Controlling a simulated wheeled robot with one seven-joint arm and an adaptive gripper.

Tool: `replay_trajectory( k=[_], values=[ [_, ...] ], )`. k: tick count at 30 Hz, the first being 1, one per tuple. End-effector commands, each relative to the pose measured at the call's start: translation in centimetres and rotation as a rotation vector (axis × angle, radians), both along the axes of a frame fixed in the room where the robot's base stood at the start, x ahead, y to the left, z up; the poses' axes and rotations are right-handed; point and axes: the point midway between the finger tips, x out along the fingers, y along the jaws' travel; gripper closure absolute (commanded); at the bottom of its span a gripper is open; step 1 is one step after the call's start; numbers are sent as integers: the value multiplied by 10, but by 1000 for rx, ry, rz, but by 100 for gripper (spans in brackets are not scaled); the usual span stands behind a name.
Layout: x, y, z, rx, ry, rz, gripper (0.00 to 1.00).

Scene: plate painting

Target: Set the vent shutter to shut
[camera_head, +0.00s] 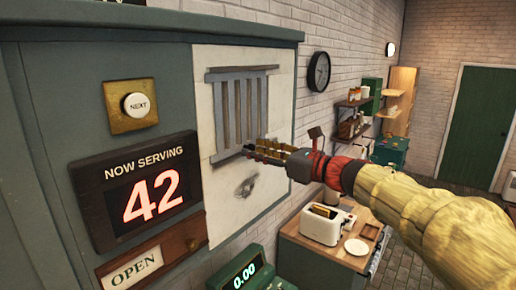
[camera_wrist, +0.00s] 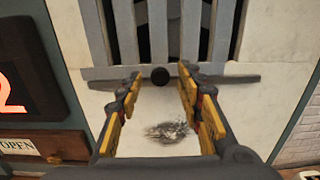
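The vent shutter (camera_head: 238,105) is a grey frame of upright slats on a pale panel. In the wrist view the slats (camera_wrist: 158,35) have dark gaps between them. A small dark round knob (camera_wrist: 160,76) sits on the shutter's lower bar. My gripper (camera_head: 256,150) is at the lower right of the shutter in the head view and hides that corner. In the wrist view my gripper (camera_wrist: 158,80) is open, with one yellow finger on each side of the knob. The fingers look apart from the knob, though depth is hard to tell.
Left of the panel are a NEXT button (camera_head: 139,105), a lit sign (camera_head: 150,192) reading 42 and an OPEN sign (camera_head: 140,264). A dark smudge (camera_wrist: 168,132) marks the panel below the bar. A toaster (camera_head: 326,222) stands on a counter below my arm.

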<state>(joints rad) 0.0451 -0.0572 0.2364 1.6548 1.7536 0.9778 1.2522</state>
Motion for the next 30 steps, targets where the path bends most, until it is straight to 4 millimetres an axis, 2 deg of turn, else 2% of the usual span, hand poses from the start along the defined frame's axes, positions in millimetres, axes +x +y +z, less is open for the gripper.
replay_trajectory(
  k=[9,27,30],
  values=[
    [2,2,0,-1,-1,-1,64],
    [1,2,0,-1,-1,-1,98],
    [1,2,0,-1,-1,-1,100]
  ],
)
